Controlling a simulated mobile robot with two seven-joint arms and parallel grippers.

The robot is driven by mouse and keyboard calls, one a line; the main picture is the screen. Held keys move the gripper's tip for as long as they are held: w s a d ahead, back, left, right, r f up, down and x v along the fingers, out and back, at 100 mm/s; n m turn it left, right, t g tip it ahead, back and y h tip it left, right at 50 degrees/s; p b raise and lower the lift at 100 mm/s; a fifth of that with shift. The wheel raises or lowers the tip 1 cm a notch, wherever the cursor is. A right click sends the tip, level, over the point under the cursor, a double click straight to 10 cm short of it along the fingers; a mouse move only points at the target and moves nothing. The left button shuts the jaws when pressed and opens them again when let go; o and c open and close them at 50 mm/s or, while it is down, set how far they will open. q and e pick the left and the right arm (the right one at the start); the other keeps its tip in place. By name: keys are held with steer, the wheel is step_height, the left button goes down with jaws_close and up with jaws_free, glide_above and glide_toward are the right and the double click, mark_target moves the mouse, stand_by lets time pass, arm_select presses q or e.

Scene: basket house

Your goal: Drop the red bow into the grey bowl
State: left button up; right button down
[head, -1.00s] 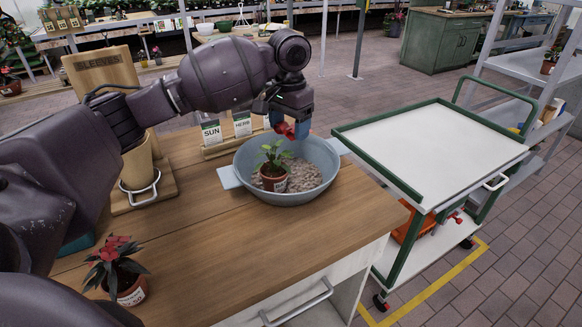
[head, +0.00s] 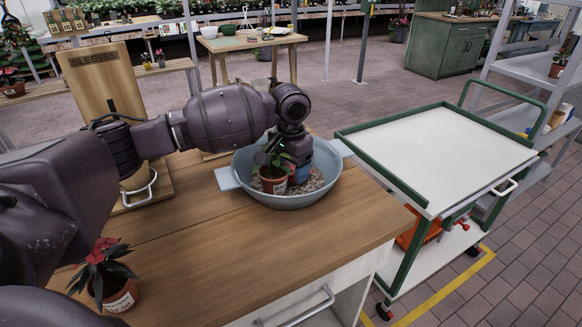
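The grey bowl (head: 240,180) stands on the wooden bench with pebbly grit inside. A small potted plant (head: 273,182) in a terracotta pot stands in it, left of the middle. My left gripper (head: 301,174) points down inside the bowl, behind and right of the plant. A blue fingertip shows low, close to the grit, but plant and bowl cover part of the gripper. I cannot make out the red bow now, nor whether the fingers are open or shut. My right gripper is not in view.
A red-leaved potted plant (head: 105,275) stands at the bench's front left. A wooden sleeves board (head: 105,85) stands behind my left arm. A green-framed trolley (head: 435,150) with a bare white top is on the right. The bench front (head: 230,250) is clear.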

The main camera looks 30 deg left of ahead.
arm_select(q)
steer(key=shift+r, duration=0.15)
steer(key=shift+f, duration=0.25)
steer(key=shift+f, duration=0.3)
steer(key=o, duration=0.9)
